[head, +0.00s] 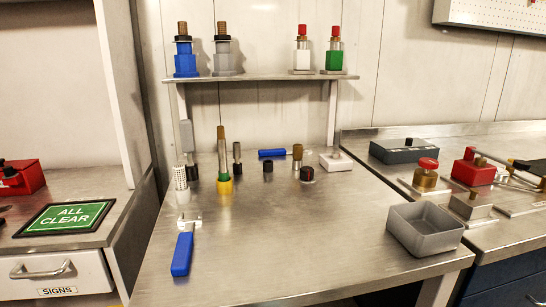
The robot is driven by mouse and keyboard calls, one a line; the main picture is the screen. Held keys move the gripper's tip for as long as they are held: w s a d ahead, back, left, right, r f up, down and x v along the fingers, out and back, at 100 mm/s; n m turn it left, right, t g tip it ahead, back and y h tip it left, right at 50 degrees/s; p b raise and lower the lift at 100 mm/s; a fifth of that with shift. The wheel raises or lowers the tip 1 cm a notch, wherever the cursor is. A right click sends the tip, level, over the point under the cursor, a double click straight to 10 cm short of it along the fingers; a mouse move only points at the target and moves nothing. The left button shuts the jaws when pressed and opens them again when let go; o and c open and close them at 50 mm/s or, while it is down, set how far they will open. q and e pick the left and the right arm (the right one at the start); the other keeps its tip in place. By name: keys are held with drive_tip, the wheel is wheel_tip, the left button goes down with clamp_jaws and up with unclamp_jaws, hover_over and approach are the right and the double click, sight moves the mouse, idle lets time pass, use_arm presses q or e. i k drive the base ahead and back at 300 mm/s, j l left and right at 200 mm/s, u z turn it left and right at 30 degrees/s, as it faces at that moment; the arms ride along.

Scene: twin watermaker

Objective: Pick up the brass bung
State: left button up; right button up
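Several brass-coloured pieces show, and I cannot tell for certain which one is the brass bung. A small upright brass cylinder with a wider top (297,153) stands toward the back of the middle bench (290,230). A taller brass-coloured rod (221,145) stands in a yellow and green base (225,185) left of it. A squat brass body with a red knob (426,178) sits on the right bench. Neither of my grippers is in view.
A blue-handled tool (183,250) lies at the front left. An empty grey tray (425,240) stands at the right. A shelf (265,77) with several blue, grey, white and green fittings spans the back. The middle bench's front centre is clear.

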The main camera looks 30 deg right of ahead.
sight(298, 148)
drive_tip(key=k+l+u, duration=0.4)
drive_tip(key=k+l, duration=0.5)
drive_tip(key=k, duration=0.15)
